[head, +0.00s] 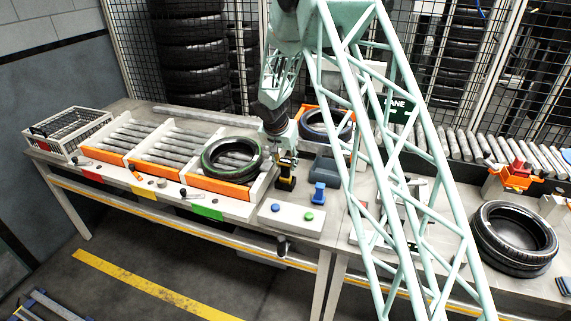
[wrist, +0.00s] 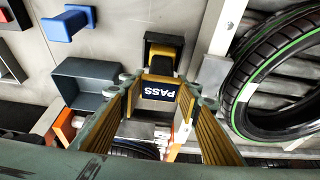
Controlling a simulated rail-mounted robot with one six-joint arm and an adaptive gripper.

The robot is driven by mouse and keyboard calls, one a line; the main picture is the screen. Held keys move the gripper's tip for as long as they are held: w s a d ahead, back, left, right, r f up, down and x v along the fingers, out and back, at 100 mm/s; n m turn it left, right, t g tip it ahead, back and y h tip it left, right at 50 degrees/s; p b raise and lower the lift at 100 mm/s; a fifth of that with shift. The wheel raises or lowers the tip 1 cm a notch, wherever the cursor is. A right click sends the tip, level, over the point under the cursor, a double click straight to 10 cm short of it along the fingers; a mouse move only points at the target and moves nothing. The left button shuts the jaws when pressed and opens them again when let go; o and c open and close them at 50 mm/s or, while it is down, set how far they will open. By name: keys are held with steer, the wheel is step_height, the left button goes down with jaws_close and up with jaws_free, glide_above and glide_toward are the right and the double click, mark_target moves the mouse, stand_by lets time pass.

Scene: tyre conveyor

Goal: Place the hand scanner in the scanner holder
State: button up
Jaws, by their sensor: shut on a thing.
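The hand scanner (head: 286,183), black and yellow, hangs below my gripper (head: 285,158) over the bench, just right of the tyre. In the wrist view my gripper (wrist: 160,104) has its yellow-padded fingers on either side of the scanner (wrist: 160,90), whose dark face reads "PASS". The scanner's black and yellow end shows beyond the fingertips. A dark grey open box (wrist: 88,84), which looks like the scanner holder, is empty and just left of the fingers. It also shows in the head view (head: 328,170), right of the scanner. Whether the scanner touches the bench I cannot tell.
A green-striped tyre (head: 232,158) lies on the orange-fronted roller lane close left of my gripper. A blue spool-shaped item (head: 318,193) stands in front of the box. A button box (head: 291,217) is at the bench's front. Another tyre (head: 513,239) lies far right.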

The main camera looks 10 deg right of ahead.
steer(key=shift+f, duration=0.15)
steer(key=o, duration=0.9)
steer(key=shift+r, duration=0.2)
steer(key=shift+r, duration=0.15)
steer(key=shift+p+v, duration=0.4)
steer(key=shift+v, duration=5.4)
steer(key=shift+r, duration=0.1)
